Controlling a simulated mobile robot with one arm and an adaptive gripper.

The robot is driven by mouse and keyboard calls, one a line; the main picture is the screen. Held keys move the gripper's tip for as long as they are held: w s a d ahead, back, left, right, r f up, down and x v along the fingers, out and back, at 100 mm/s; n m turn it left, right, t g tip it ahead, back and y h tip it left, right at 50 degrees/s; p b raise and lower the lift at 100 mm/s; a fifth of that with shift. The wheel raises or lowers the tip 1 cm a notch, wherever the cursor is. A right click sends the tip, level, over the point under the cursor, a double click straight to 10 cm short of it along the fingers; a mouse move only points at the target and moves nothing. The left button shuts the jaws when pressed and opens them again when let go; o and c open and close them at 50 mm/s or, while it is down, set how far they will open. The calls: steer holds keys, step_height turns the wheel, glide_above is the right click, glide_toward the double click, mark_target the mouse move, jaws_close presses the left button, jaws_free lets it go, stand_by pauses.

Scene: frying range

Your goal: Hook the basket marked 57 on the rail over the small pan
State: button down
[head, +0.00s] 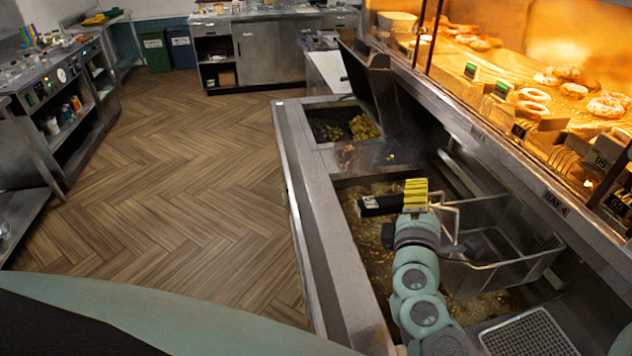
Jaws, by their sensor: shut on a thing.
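My gripper (414,195), with yellow striped fingers, is shut on the black handle of a wire basket (512,268). A pale tag sits on the handle's left end, too small to read. The basket hangs to the right of my gripper, over the large oil pan (376,243). I cannot tell whether its bottom touches the oil. The small pan (337,122) is at the far end of the fryer and has yellow food at its right side. Rail-like bars (462,178) run behind the large pan. My arm hides part of the large pan.
A dark raised lid (368,85) stands behind the small pan. A metal divider (365,155) separates the pans. A perforated tray (528,335) lies at the near right. A heated display (560,95) of baked goods runs along the right. The wooden floor (190,190) at left is clear.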

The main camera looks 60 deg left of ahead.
steer(key=c, duration=0.7)
jaws_free()
steer(key=shift+v, duration=6.05)
steer(key=shift+r, duration=0.15)
